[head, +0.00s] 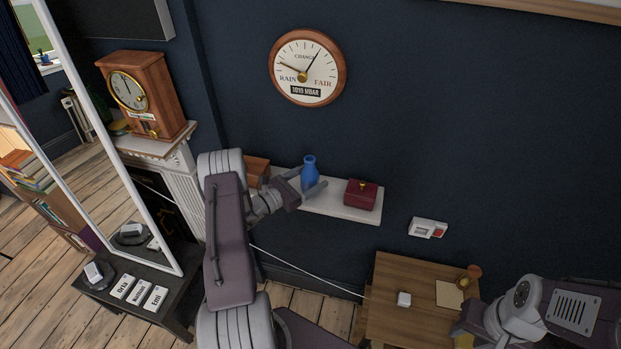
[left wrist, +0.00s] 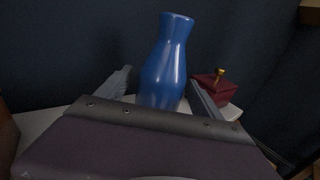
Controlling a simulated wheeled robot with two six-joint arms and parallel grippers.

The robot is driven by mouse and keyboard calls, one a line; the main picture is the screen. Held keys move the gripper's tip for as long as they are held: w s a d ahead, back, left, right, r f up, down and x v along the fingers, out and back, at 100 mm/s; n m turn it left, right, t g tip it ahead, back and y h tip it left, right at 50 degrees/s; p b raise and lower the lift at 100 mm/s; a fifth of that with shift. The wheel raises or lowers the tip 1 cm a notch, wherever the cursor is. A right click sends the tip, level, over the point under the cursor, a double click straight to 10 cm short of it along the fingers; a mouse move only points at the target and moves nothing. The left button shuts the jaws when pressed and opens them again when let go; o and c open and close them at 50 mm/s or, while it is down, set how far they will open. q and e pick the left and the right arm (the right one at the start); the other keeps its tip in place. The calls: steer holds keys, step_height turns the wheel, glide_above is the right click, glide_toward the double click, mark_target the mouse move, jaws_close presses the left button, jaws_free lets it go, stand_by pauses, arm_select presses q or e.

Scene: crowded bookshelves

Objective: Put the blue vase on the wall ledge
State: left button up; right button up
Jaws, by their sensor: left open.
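The blue vase (head: 309,172) stands upright on the white wall ledge (head: 340,206), towards its left part. It also shows in the left wrist view (left wrist: 167,62), where its lower end is hidden behind my gripper's body. My left gripper (head: 305,186) is open, with one finger on each side of the vase. I cannot tell whether either finger touches it. My right arm shows at the lower right of the head view, over the wooden table, but its fingertips cannot be made out.
A dark red box with a gold knob (head: 361,195) sits on the ledge right of the vase. A brown wooden box (head: 257,171) is at the ledge's left end. A wooden table (head: 390,274) stands below right. A round barometer (head: 307,67) hangs above.

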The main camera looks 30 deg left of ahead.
arm_select(q)
steer(key=b+v, duration=0.4)
steer(key=v, duration=0.8)
steer(key=s+d+m+g+h, duration=0.2)
steer(key=d+m+g+h, duration=0.45)
steer(key=d, duration=0.75)
steer(key=s+d+f+m+g+y, duration=0.1)
steer(key=s+d+m+g+y, duration=0.1)
steer(key=m, duration=0.6)
steer(key=s+d+f+m+g+y+b, duration=0.1)
steer(key=s+d+m+g+y, duration=0.1)
steer(key=s+m+g+y, duration=0.2)
steer(key=s+d+f+m+g+y+b, duration=0.1)
steer(key=s+m+g+y, duration=0.2)
steer(key=m, duration=0.9)
steer(key=shift+s+d+f+y, duration=0.4)
steer(key=shift+s+y, duration=1.5)
steer(key=shift+y, duration=0.15)
